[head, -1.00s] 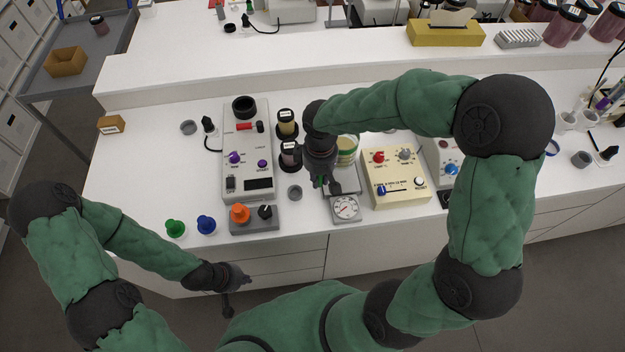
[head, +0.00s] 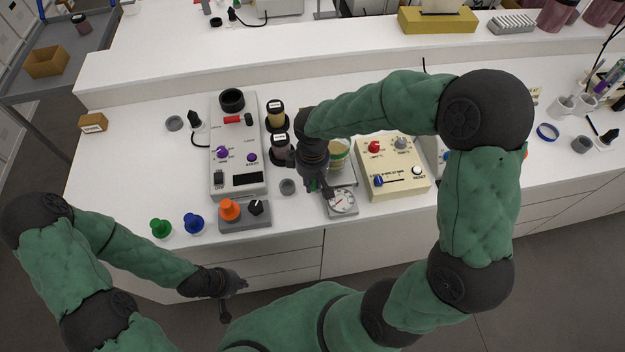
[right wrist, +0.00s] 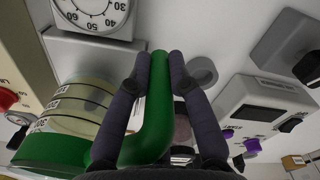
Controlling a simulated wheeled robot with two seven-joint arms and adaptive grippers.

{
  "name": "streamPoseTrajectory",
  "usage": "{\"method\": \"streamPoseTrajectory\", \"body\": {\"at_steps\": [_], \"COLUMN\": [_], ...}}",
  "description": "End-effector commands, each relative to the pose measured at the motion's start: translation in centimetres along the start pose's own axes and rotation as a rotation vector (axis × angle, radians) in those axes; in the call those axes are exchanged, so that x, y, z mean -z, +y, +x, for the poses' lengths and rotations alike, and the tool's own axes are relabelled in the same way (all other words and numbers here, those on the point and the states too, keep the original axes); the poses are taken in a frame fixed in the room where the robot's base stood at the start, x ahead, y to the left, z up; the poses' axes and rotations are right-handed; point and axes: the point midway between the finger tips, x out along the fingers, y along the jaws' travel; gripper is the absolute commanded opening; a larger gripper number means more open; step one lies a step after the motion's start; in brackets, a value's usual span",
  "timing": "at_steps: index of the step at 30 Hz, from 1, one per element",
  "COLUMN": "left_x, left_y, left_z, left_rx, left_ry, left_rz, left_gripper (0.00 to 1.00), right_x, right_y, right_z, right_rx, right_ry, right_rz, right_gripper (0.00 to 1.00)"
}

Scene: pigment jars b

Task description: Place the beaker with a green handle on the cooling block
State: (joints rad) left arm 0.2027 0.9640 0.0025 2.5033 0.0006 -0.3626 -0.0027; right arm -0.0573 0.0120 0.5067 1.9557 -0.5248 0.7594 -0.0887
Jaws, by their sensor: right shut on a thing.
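The beaker (head: 339,150), clear with measuring lines, shows partly behind my right gripper (head: 320,190) in the head view. In the right wrist view, the beaker (right wrist: 80,105) is at left with a green band and a green handle (right wrist: 158,110). The fingers of my right gripper (right wrist: 160,62) are shut on this handle. The beaker is above or on a grey plate with a dial (head: 341,202); contact beneath it is hidden. My left gripper (head: 234,298) is empty in front of the bench, with its fingers apart. I cannot tell for sure which thing is the cooling block.
A grey device (head: 236,150) with purple knobs stands left of the beaker, and a cream device (head: 392,168) stands right. Two dark-lidded jars (head: 279,148) are close by. Green (head: 160,228) and blue (head: 194,223) knobs lie at the front left. A grey ribbed block (head: 512,23) is on the back ledge.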

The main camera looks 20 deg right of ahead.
Motion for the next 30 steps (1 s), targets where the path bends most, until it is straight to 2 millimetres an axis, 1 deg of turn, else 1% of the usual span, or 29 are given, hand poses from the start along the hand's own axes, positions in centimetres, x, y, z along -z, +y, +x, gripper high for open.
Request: {"method": "streamPoseTrajectory", "body": {"at_steps": [10, 29, 30], "left_x": [0.0, 0.0, 0.0], "left_y": [0.0, -0.3, -0.3], "left_z": [0.0, 0.8, 0.7], "left_rx": [0.000, 0.000, 0.000], "left_ry": [0.000, 0.000, 0.000], "left_rz": [0.000, 0.000, 0.000], "left_gripper": [0.00, 0.00, 0.00], "right_x": [0.1, 0.1, 0.1], "right_y": [0.1, 0.1, 0.1], "right_z": [0.0, 1.0, 1.0], "right_rx": [-0.001, -0.001, -0.001], "right_ry": [0.002, 0.002, 0.002], "right_rz": [0.000, 0.000, 0.000], "right_gripper": [0.00, 0.00, 0.26]}}
